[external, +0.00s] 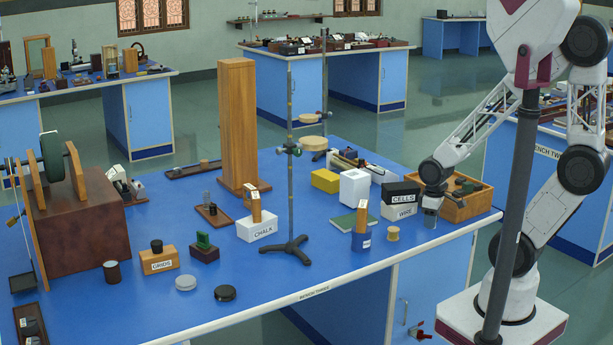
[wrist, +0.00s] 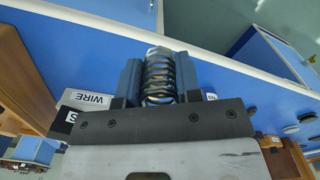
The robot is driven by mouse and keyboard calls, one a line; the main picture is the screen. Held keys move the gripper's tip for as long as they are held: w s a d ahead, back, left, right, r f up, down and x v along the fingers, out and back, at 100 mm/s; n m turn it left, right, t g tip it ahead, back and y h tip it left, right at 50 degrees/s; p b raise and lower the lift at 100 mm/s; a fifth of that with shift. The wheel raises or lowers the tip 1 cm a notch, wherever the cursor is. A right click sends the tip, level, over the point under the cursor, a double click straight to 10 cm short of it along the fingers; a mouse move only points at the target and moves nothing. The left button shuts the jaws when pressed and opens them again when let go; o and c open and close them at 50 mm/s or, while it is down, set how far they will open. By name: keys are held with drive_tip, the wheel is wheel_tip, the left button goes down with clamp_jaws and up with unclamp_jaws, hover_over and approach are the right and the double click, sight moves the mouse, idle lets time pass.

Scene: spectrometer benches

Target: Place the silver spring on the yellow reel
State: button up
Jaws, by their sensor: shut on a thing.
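The silver spring (wrist: 160,75) stands out between the two fingers of my gripper (wrist: 158,82) in the wrist view, with its coils gripped from both sides. In the external view my gripper (external: 431,218) points down near the bench's right front edge, right of the WIRE box. The spring is too small to make out clearly there. The yellow reel (external: 393,234) is a small pale-yellow spool standing on the blue bench top, left of and a little nearer than my gripper. Nothing is seen on top of it. I cannot pick out the reel in the wrist view.
A blue can (external: 361,241) stands just left of the reel. The white WIRE box (external: 399,211) with the black CELLS box (external: 400,191) on it is behind. A wooden tray (external: 466,208) lies right of my gripper. The bench front edge is close.

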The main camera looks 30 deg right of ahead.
hover_over(393, 229)
drive_tip(key=shift+w+d+f, duration=0.1)
drive_tip(key=shift+w+f, duration=0.05)
drive_tip(key=shift+f, duration=0.5)
drive_tip(key=shift+f, duration=0.1)
idle(0.3)
drive_tip(key=shift+f, duration=1.7)
drive_tip(key=shift+f, duration=0.1)
drive_tip(key=o, duration=0.9)
wheel_tip(393, 229, up, 12)
drive_tip(key=shift+r, duration=0.15)
